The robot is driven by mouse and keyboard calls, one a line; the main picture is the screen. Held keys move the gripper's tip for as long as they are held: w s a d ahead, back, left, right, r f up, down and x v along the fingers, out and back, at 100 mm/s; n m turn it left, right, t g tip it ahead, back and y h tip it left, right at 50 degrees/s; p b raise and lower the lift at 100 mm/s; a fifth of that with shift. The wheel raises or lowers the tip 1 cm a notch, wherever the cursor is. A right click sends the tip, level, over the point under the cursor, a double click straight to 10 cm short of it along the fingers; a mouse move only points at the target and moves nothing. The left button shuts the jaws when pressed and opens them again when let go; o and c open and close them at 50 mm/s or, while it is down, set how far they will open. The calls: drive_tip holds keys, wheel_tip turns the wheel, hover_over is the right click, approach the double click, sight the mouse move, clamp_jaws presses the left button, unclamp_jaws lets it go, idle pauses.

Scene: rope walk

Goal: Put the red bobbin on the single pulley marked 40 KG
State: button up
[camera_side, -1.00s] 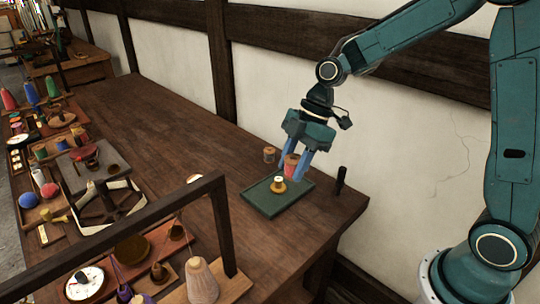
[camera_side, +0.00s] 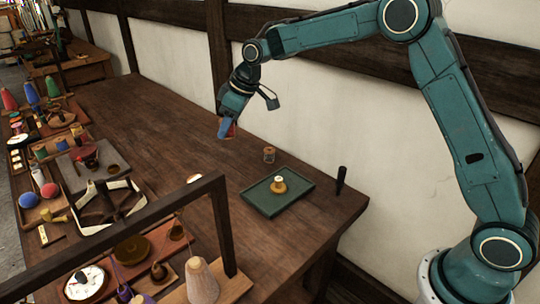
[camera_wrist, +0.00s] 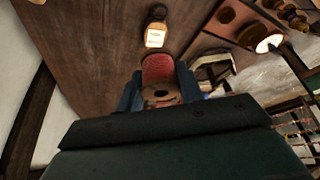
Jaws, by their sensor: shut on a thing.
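My gripper (camera_side: 227,128) is shut on the red bobbin (camera_side: 231,131) and holds it above the table, near the wall. In the wrist view the red bobbin (camera_wrist: 160,68) sits between the two blue fingers, its brown end with a dark hole towards the camera. Beyond it in the wrist view stands a small brown thing with a pale label (camera_wrist: 155,38); the writing is too small to read. I cannot make out which thing is the pulley marked 40 KG.
A green tray (camera_side: 256,202) with a yellow and white piece (camera_side: 278,185) lies at the right. A small brown cylinder (camera_side: 269,154) stands behind it. A dark frame (camera_side: 221,220) rises in front. Crowded trays, balls and cones fill the left side. The middle of the table is clear.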

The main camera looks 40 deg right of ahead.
drive_tip(key=w+a+r+m+h, duration=0.1)
drive_tip(key=w+a+m+h, duration=0.1)
drive_tip(key=w+a+m, duration=0.3)
drive_tip(key=shift+w+r+m+t, duration=0.25)
drive_tip(key=shift+w+m+t, duration=0.15)
drive_tip(key=shift+w, duration=1.35)
drive_tip(key=shift+a, duration=0.1)
drive_tip(key=shift+f, duration=0.1)
wheel_tip(320, 180, down, 16)
drive_tip(key=shift+r, duration=0.2)
drive_tip(key=shift+f, duration=0.1)
drive_tip(key=shift+f, duration=2)
drive_tip(key=shift+f, duration=0.15)
